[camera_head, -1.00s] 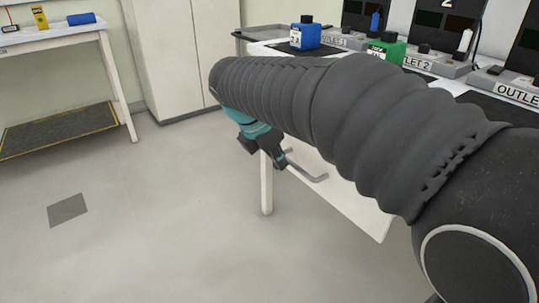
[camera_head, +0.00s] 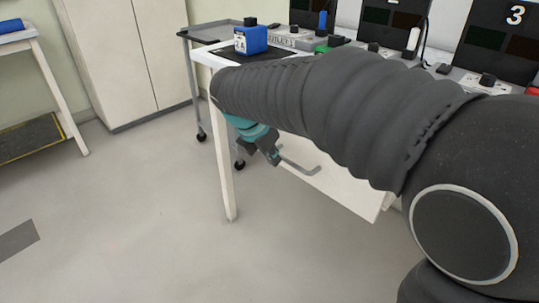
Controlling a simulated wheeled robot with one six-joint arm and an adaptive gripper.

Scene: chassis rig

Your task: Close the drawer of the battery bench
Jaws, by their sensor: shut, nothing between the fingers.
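The battery bench is a white table with its left leg (camera_head: 226,165) in view and a dark mat on top. Its white drawer front (camera_head: 335,184) shows below my arm, with a grey bar handle (camera_head: 298,164). My gripper (camera_head: 272,158) is shut and empty, just left of the handle; I cannot tell whether it touches it. My dark ribbed arm hides most of the bench front and the upper part of the drawer, so how far the drawer stands out is hard to judge.
A blue battery (camera_head: 250,38) stands on the bench's left end, with chargers (camera_head: 395,30) along the back. A grey wheeled cart (camera_head: 193,85) stands behind the bench. A white cabinet (camera_head: 130,55) is against the wall.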

